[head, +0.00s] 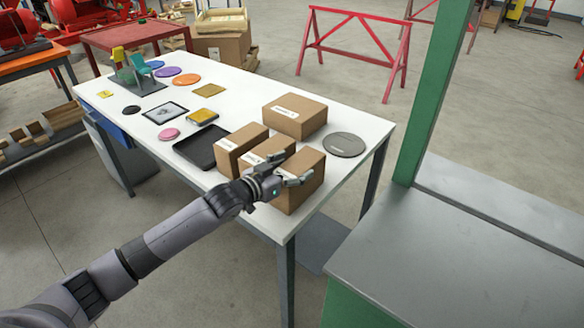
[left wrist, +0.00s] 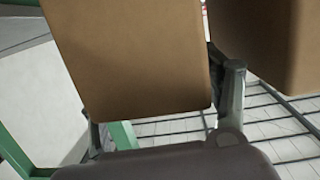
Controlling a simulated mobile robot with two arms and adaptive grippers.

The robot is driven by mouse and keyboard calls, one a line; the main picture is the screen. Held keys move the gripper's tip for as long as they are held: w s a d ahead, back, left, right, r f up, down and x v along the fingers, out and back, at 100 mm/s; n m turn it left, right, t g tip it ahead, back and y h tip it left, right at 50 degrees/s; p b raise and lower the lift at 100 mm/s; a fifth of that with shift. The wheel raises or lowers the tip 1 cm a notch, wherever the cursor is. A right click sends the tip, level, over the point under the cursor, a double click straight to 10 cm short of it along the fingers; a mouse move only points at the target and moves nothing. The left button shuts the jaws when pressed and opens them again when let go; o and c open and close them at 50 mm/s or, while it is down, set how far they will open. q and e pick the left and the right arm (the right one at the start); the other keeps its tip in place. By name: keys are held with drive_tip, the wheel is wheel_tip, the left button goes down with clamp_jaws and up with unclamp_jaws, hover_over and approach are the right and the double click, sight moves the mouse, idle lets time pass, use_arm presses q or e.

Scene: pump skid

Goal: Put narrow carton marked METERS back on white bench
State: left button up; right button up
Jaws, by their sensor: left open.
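The white bench (head: 350,125) bears several brown cartons with white labels. One is a wider back carton (head: 295,112). The others are a left carton (head: 237,150), a middle carton (head: 268,146) and a front right carton (head: 307,165). The lettering is too small to tell which is marked METERS. My left gripper (head: 288,170) is open, its fingers over the middle and front right cartons in the picture. In the left wrist view a carton (left wrist: 130,60) shows between the spread fingers (left wrist: 162,112); I cannot tell whether they touch it. My right gripper is not in view.
A grey disc (head: 344,145) lies right of the cartons, a black tray (head: 196,148) left of them. A green post (head: 435,90) and grey surface (head: 470,260) stand at right. In the left wrist view, another carton (left wrist: 265,45) is close at right, with wire grid (left wrist: 275,125) below.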

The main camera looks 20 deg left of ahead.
use_arm(q)
drive_tip(key=b+v, duration=0.1)
drive_tip(key=v, duration=1.1)
drive_tip(key=shift+r, duration=0.1)
